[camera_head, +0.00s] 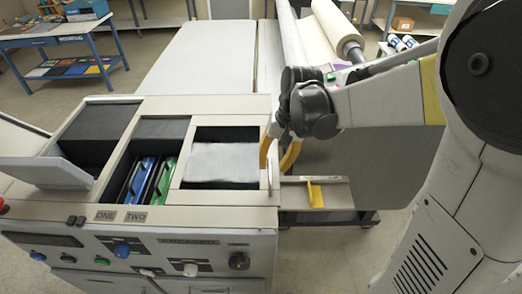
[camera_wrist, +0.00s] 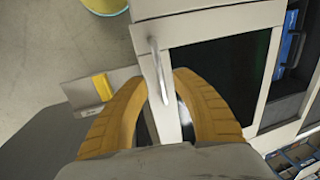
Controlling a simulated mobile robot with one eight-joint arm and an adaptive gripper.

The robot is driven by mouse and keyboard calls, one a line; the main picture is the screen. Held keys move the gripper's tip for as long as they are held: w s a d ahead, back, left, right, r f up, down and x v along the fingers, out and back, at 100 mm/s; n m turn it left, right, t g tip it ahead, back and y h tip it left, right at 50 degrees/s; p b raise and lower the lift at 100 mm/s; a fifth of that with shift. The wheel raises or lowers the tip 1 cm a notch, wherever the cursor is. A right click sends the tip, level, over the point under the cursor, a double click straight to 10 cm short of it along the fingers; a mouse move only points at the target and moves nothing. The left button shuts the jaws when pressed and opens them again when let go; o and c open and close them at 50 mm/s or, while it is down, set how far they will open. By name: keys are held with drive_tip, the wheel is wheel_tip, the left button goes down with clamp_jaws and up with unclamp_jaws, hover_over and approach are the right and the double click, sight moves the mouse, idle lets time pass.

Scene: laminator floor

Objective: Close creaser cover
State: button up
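The creaser appears to be the right compartment (camera_head: 222,165) of the machine. It is uncovered in the head view, with a pale surface inside and a dark rim. A narrow pale panel (camera_head: 274,172), probably its cover seen edge-on, stands at the right side of this opening. In the wrist view the panel (camera_wrist: 147,48) carries a thin metal handle (camera_wrist: 157,70). My gripper (camera_head: 278,160) is at this panel, its yellow fingers apart on either side of it. The wrist view shows the fingers (camera_wrist: 160,82) spread around the handle's lower end; I cannot tell whether they touch it.
The middle compartment holds blue (camera_head: 139,180) and green (camera_head: 163,180) parts. A pale lid (camera_head: 45,172) is tilted up at the far left. A side shelf with a yellow block (camera_head: 315,194) lies right of the machine. Knobs line the front panel (camera_head: 130,250).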

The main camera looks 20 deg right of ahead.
sight(271, 172)
drive_tip(key=shift+w+a+f, duration=0.1)
drive_tip(key=shift+a+f, duration=0.1)
drive_tip(key=shift+f, duration=0.6)
drive_tip(key=shift+a+f, duration=0.15)
drive_tip(key=shift+f, duration=0.65)
clamp_jaws()
